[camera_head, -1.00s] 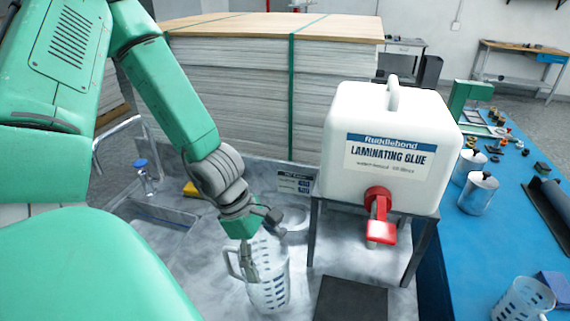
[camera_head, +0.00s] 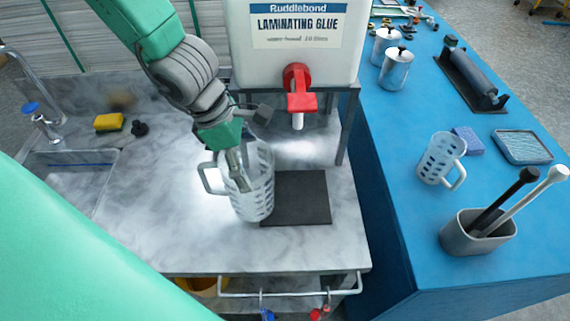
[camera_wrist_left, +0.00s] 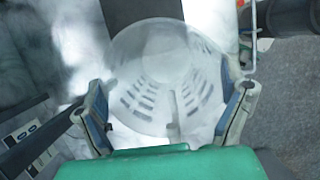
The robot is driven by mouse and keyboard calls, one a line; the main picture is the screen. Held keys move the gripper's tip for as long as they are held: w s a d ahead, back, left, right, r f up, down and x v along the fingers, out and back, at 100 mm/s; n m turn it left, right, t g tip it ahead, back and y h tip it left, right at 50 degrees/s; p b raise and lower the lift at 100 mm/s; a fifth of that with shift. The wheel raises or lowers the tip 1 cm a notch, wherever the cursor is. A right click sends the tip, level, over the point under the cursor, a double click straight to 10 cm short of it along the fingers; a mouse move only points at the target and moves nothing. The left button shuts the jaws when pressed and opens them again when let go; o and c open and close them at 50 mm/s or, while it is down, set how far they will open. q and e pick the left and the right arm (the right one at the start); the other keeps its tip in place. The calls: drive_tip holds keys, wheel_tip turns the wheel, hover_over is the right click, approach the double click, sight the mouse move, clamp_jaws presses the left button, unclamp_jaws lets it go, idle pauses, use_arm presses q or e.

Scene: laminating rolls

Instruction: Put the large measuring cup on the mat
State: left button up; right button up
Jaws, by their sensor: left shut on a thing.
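In the left wrist view the cup (camera_wrist_left: 168,75) shows between the two fingers (camera_wrist_left: 168,108). The mat (camera_head: 305,197) is a dark square on the marble counter, in front of the glue stand. The cup overlaps the mat's left edge in the head view. I cannot tell whether its base touches anything. My right gripper is not in view.
The white glue container (camera_head: 290,65) with its red tap (camera_head: 299,95) stands on a metal stand behind the mat. A sink (camera_head: 70,175) and yellow sponge (camera_head: 109,122) are left. A smaller measuring cup (camera_head: 440,158) and grey holder (camera_head: 478,235) stand on the blue table (camera_head: 400,215).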

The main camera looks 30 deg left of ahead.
sight(266, 159)
use_arm(q)
drive_tip(key=w+d, duration=0.2)
drive_tip(key=d, duration=0.1)
drive_tip(key=w+d, duration=0.1)
drive_tip(key=d+f, duration=0.1)
drive_tip(key=d, duration=0.1)
drive_tip(key=shift+w+f+b, duration=0.2)
drive_tip(key=shift+w+b, duration=0.2)
drive_tip(key=o, duration=1.3)
drive_tip(key=shift+a+f, duration=0.1)
drive_tip(key=shift+f, duration=0.05)
drive_tip(key=shift+o, duration=0.3)
drive_tip(key=shift+a, duration=0.1)
